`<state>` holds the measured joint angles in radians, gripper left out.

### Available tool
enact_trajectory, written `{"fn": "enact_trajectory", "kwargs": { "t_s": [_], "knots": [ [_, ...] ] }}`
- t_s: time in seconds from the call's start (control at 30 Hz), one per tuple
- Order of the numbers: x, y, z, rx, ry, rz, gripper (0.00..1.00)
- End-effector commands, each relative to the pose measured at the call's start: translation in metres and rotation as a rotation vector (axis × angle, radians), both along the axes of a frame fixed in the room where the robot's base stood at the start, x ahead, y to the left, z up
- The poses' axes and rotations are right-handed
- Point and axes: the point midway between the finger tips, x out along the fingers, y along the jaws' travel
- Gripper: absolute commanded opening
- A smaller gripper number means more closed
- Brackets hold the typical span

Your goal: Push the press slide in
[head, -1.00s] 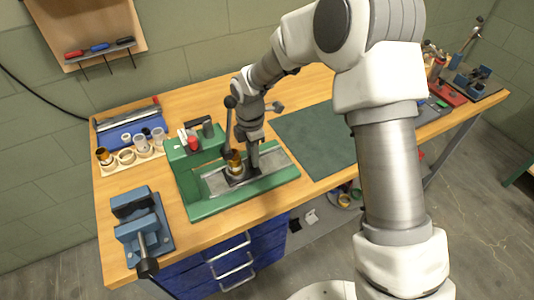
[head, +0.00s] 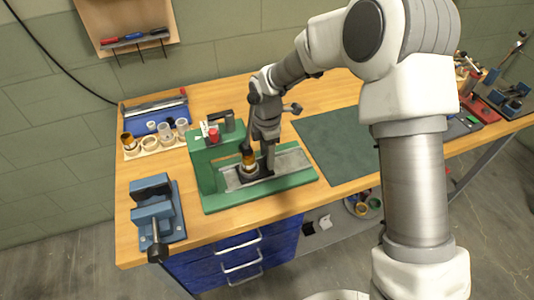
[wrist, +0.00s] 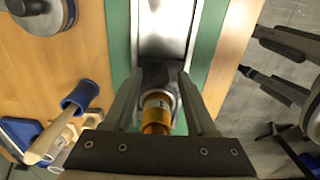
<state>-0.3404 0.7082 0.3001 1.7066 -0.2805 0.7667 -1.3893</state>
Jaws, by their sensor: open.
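The green press (head: 207,172) stands on the wooden bench, with a silver slide channel (head: 292,160) along its base. A brass-orange cylinder (head: 249,163) stands upright on the dark slide plate at the left part of the channel. My gripper (head: 268,168) points down at the channel, just right of the cylinder. In the wrist view my gripper (wrist: 160,78) is open, its two fingers apart on either side of the channel (wrist: 163,25). The orange cylinder (wrist: 157,113) shows between the fingers near the palm. Whether a finger touches the slide plate cannot be told.
A blue vise (head: 155,210) stands at the bench's front left. A wooden holder with cups (head: 132,152) and a blue tray (head: 150,110) lie behind it. A dark green mat (head: 338,145) right of the press is clear. Tools crowd the far right.

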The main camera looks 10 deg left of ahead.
Motion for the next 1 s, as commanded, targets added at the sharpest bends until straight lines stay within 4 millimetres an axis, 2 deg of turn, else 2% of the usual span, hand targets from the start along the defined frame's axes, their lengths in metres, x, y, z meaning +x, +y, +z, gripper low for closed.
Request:
{"fn": "enact_trajectory", "kwargs": {
  "t_s": [0.17,0.27,0.37,0.8,1.0],
  "knots": [
    [0.0,0.0,0.003,0.0,0.0,0.0,0.57],
    [0.0,0.0,0.014,0.001,-0.001,0.0,0.57],
    [0.001,0.0,0.033,0.002,-0.002,-0.001,0.57],
    [0.001,0.0,0.138,0.001,-0.004,-0.001,0.57],
    [0.0,0.0,0.166,0.001,-0.002,-0.001,0.57]
  ]
}}
